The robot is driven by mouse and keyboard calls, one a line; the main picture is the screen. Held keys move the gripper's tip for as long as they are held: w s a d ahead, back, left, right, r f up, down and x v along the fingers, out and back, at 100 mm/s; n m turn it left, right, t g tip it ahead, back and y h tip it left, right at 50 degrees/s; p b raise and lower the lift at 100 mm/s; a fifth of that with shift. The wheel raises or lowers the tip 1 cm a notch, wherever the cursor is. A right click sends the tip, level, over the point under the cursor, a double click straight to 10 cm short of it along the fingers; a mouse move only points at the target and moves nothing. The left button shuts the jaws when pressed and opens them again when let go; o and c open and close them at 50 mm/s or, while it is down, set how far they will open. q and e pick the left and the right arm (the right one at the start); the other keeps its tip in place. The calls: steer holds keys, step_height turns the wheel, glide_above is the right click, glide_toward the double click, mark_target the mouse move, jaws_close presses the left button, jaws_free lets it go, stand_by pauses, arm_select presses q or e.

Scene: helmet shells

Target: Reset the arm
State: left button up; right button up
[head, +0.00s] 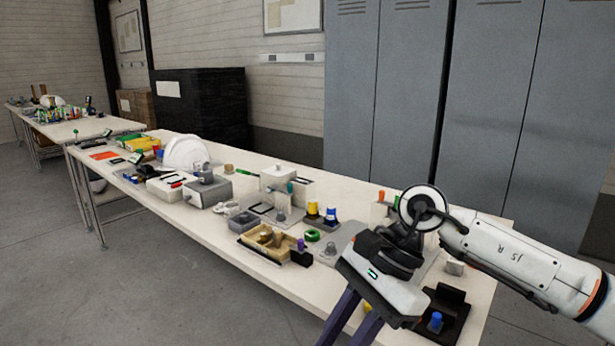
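My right arm (520,262) comes in from the right in the head view, reaching over the near right end of the long table. My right gripper (346,328) points down past the table's front edge. Its two dark purple fingers stand apart with a gap between them, and I see nothing held in the visible part. The fingertips are cut off by the bottom of the picture. My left arm and gripper are not in view. A white helmet shell (185,152) sits on the far part of the table, well away from the gripper.
The long table (215,228) is crowded with grey fixtures, a wooden tray (250,241), a green ring (312,236) and small parts. A black fixture (452,318) lies close to my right gripper. Grey lockers (405,110) stand behind. The floor at left is clear.

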steer(key=s+a+m+g+y, duration=0.2)
steer(key=s+a+y, duration=0.3)
steer(key=a, duration=0.3)
steer(key=a+r+m+t+y+p, duration=0.1)
steer(key=a+r+m+t+y, duration=0.6)
steer(key=m+y, duration=0.6)
steer(key=w+d+f+m+t+h+p, duration=0.1)
steer(key=w+d+f+m+t+h, duration=0.2)
steer(key=d+f+m+t+h, duration=0.9)
steer(key=w+d+f+m+t+h+p, duration=0.1)
steer(key=w+d+f+m+t+h, duration=0.2)
steer(key=m, duration=1.6)
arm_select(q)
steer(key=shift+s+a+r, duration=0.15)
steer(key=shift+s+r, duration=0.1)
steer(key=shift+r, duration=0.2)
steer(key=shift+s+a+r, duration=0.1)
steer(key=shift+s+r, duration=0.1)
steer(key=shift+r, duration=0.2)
arm_select(e)
steer(key=s+d+f+m+g+h, duration=0.3)
steer(key=s+d+f+m, duration=0.3)
steer(key=s+f, duration=0.2)
steer(key=s+d+f+m+g+h, duration=0.3)
steer(key=s+d+f+m+g, duration=0.2)
steer(key=s+f, duration=0.4)
step_height(320, 180, down, 5)
steer(key=shift+s+d+r+m+g, duration=0.2)
steer(key=shift+s+d+m+g, duration=0.05)
steer(key=shift+d+m+g, duration=0.15)
